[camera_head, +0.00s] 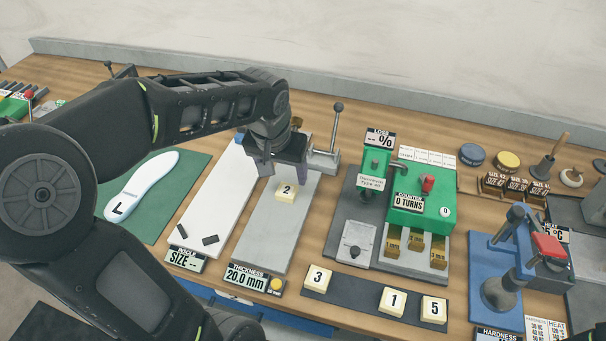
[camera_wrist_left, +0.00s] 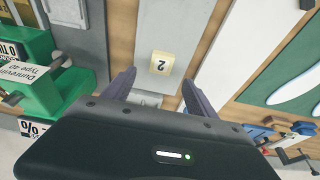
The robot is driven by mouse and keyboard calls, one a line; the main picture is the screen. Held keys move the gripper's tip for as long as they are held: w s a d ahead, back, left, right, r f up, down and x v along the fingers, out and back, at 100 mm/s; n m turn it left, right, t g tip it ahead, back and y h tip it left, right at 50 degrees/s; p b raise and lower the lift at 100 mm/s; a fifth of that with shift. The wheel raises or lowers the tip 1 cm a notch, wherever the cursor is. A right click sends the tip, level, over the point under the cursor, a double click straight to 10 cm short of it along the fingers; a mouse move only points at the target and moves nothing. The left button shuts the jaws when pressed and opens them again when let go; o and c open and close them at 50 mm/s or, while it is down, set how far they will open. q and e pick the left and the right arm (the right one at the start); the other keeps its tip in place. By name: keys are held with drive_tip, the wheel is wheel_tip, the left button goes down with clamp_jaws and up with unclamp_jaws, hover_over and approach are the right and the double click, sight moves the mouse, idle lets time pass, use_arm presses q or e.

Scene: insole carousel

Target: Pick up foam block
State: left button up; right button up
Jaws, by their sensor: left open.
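A cream foam block marked 2 (camera_head: 286,191) lies on the grey thickness plate (camera_head: 268,228) in the head view. It also shows in the left wrist view (camera_wrist_left: 161,63), just beyond my fingertips and between their lines. My left gripper (camera_head: 284,166) is open and empty, above the plate and close behind the block; its fingers spread wide in the wrist view (camera_wrist_left: 157,82). More cream blocks, marked 3 (camera_head: 318,279), 1 (camera_head: 393,302) and 5 (camera_head: 433,309), lie on a dark strip (camera_head: 356,297) at the front. My right gripper is not in view.
A white board (camera_head: 213,200) with two small dark pieces lies left of the plate. A white insole (camera_head: 143,187) lies on a green mat (camera_head: 184,191). A green counter machine (camera_head: 405,213) stands right of the plate, and a blue press (camera_head: 490,262) farther right.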

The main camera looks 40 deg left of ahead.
sight(287, 190)
use_arm(q)
drive_tip(key=shift+s+r, duration=0.1)
drive_tip(key=shift+s, duration=0.05)
drive_tip(key=shift+x, duration=1.35)
drive_tip(key=shift+p+x, duration=0.55)
drive_tip(key=shift+x, duration=2.05)
drive_tip(key=shift+a, duration=0.1)
clamp_jaws()
